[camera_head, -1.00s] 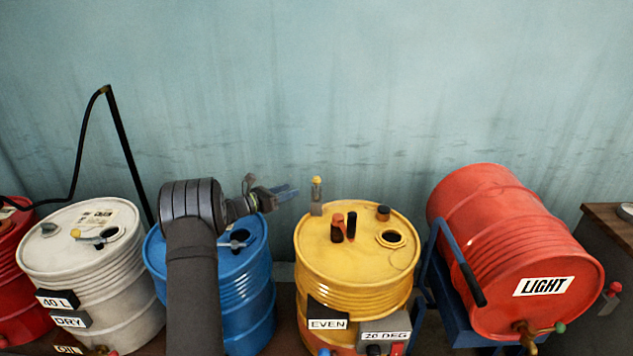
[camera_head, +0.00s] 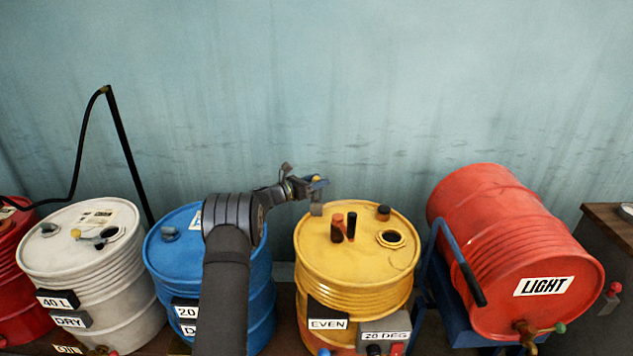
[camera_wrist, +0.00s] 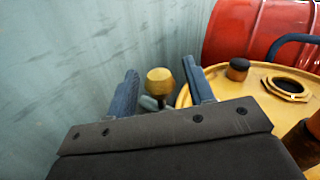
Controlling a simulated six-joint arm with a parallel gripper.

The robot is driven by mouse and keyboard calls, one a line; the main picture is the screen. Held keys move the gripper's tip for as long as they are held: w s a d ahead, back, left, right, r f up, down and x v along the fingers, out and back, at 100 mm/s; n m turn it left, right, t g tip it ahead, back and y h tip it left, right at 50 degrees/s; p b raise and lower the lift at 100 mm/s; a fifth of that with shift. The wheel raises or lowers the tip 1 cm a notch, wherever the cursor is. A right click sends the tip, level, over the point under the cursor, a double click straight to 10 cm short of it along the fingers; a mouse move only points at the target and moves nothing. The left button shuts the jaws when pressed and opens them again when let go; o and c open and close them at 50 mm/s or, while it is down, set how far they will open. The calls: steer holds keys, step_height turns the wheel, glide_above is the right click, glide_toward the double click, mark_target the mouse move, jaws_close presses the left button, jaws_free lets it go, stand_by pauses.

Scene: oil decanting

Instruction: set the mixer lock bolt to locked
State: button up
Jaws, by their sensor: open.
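The lock bolt is a short post with a yellow knob at the back left of the yellow drum (camera_head: 355,265). In the wrist view the yellow knob (camera_wrist: 159,76) shows between the two blue fingers, with a gap on each side. In the head view the grey lower part of the bolt (camera_head: 316,209) stands below my gripper, which largely covers the knob. My gripper (camera_head: 320,183) is open at the knob; its fingers also show in the wrist view (camera_wrist: 163,90). The bolt's lower part is mostly hidden in the wrist view.
Dark upright handles (camera_head: 337,228) and a black cap (camera_head: 383,213) stand on the drum's lid beside an open bung hole (camera_head: 391,239). A red drum (camera_head: 515,250) lies to the right, a blue drum (camera_head: 180,270) stands left. The wall (camera_head: 400,90) is close behind.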

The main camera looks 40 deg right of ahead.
mark_target(316, 196)
jaws_close()
steer(key=shift+s+a, duration=1.55)
steer(key=shift+a, duration=0.05)
steer(key=shift+s+a, duration=0.25)
steer(key=shift+s, duration=0.05)
steer(key=shift+f, duration=0.1)
jaws_free()
steer(key=shift+a, duration=0.1)
steer(key=w+a, duration=0.3)
steer(key=a, duration=1.4)
steer(key=shift+w, duration=0.15)
